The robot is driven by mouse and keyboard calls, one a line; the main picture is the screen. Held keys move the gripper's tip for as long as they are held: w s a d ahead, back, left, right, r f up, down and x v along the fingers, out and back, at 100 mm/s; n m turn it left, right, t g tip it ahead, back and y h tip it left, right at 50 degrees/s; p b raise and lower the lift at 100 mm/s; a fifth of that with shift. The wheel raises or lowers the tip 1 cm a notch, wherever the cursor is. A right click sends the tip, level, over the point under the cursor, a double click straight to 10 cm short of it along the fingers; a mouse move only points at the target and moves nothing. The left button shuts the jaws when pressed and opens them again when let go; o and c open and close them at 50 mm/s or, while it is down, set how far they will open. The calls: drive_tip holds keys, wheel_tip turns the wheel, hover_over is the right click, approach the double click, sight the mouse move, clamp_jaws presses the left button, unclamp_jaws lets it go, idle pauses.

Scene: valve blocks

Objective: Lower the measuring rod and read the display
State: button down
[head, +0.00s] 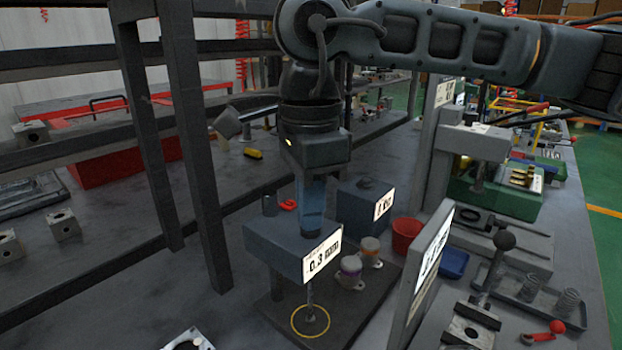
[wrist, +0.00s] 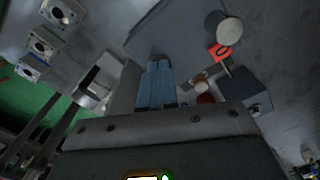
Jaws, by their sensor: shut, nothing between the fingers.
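The measuring gauge is a blue-grey block (head: 262,246) with a white display (head: 322,254) on its front that reads 0.3 mm. The thin measuring rod (head: 310,291) comes out below the block. Its lower end stands at a small round piece inside a yellow ring (head: 294,331) on the dark base plate (head: 345,318). My gripper (head: 311,231) is shut, pointing down at the top of the gauge block. Its blue fingers also show in the wrist view (wrist: 157,84). The fingers hide the rod's upper end, and I cannot tell whether they touch it.
A second blue-grey block (head: 356,205) with a display stands behind, beside small jars (head: 351,272). A red cup (head: 407,235) and a tall grey panel (head: 424,275) are to the right. Dark frame posts (head: 196,150) stand left of my arm. The table at lower left is mostly clear.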

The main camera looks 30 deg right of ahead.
drive_tip(key=shift+r+p, duration=1.4)
drive_tip(key=shift+r, duration=2.1)
drive_tip(key=shift+r, duration=0.1)
